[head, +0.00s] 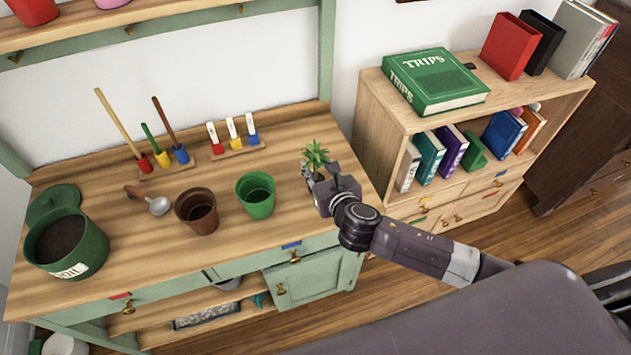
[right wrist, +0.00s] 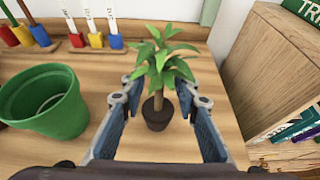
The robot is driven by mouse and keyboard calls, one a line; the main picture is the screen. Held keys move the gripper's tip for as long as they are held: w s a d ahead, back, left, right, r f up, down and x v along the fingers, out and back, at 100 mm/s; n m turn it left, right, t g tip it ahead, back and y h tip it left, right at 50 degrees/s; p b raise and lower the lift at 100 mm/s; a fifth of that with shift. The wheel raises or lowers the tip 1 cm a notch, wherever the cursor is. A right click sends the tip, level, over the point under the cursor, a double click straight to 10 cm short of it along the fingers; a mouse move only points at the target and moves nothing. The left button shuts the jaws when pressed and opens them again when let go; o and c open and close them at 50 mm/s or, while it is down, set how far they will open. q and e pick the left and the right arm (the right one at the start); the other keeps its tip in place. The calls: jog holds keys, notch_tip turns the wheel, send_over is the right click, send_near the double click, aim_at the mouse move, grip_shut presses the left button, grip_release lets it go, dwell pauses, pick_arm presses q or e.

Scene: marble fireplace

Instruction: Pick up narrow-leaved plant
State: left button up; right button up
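The narrow-leaved plant (head: 315,155) stands upright near the right end of the wooden worktop. In the right wrist view the plant (right wrist: 162,62) shows long green leaves, a thin brown trunk and a small dark pot. My right gripper (right wrist: 158,95) is open, with one finger on each side of the plant and visible gaps to the pot. In the head view my right gripper (head: 314,178) is at the plant and hides its pot. My left gripper is not in view.
A green pot (head: 256,196) and a brown pot (head: 197,211) stand left of the plant. A trowel (head: 157,204) and a soil bucket (head: 66,245) are further left. Tool and marker racks stand behind. A bookshelf (head: 380,110) is to the right.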

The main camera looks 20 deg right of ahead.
jog(key=shift+w+f, duration=0.2)
jog(key=shift+w, duration=0.2)
grip_shut()
